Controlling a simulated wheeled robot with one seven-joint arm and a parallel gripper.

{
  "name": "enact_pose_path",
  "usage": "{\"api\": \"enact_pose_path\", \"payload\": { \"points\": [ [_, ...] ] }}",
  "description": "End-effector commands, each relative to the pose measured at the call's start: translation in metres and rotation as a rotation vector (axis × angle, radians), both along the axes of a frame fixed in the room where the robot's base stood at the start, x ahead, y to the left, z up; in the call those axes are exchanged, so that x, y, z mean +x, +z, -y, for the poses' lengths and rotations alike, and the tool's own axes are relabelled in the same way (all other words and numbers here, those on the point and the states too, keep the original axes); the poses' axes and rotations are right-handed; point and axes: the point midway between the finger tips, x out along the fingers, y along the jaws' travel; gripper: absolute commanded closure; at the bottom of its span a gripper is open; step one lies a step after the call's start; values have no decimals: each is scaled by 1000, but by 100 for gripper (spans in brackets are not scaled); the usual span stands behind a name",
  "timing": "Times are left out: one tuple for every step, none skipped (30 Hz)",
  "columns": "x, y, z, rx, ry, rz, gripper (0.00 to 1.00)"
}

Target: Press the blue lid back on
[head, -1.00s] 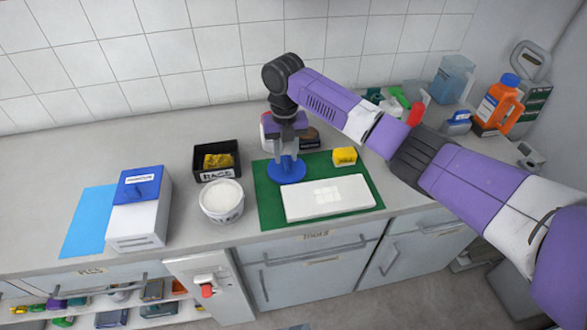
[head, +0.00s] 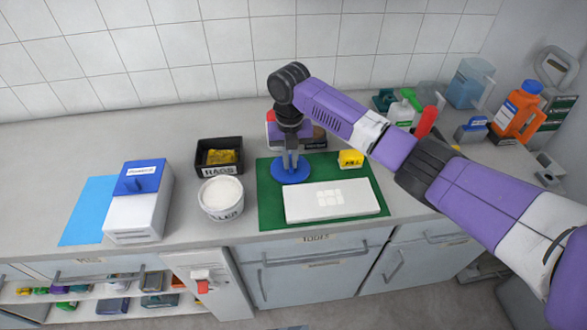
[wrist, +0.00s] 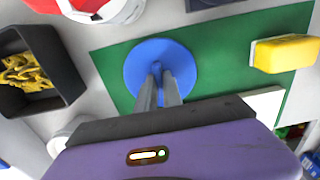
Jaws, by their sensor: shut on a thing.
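The round blue lid (head: 279,177) is at the left of the green mat (head: 268,213), flat on it or just above; I cannot tell which. My gripper (head: 290,165) points down over the lid, shut on its central knob. The wrist view also shows the blue lid (wrist: 182,58) with both fingers of my gripper (wrist: 159,85) at the knob, which they partly hide. An open white tub (head: 222,211), labelled and full of white stuff, stands on the counter left of the mat. No lid is on it.
A black rag box (head: 218,172) stands behind the tub. A white slab (head: 300,208) and a yellow block (head: 351,159) are on the mat. A white box with a blue top (head: 137,205) stands at left. Bottles and an orange jug (head: 517,115) are at right.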

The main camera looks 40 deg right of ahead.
Motion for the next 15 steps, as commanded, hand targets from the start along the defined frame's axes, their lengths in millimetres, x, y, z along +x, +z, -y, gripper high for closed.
{"api": "enact_pose_path", "payload": {
  "points": [
    [0, 0, 0, 0, 0, 0, 100],
    [0, 0, 0, 0, 0, 0, 100],
    [0, 0, 0, 0, 0, 0, 100],
    [0, 0, 0, 0, 0, 0, 100],
    [0, 1, 0, 0, 0, 0, 100],
    [0, 1, 0, 0, 0, 0, 100],
    [0, 2, 0, 0, 0, 0, 100],
    [0, 2, 0, 0, 0, 0, 100],
    [0, 3, 0, 0, 0, 0, 100],
    [0, 3, 0, 0, 0, 0, 100],
    [0, 4, 0, 0, 0, 0, 100],
    [0, 5, 0, 0, 0, 0, 100],
    [0, 5, 0, 0, 0, 0, 100],
    [0, 6, 0, 0, 0, 0, 100],
    [0, 6, 0, 0, 0, 0, 100]
  ]
}}
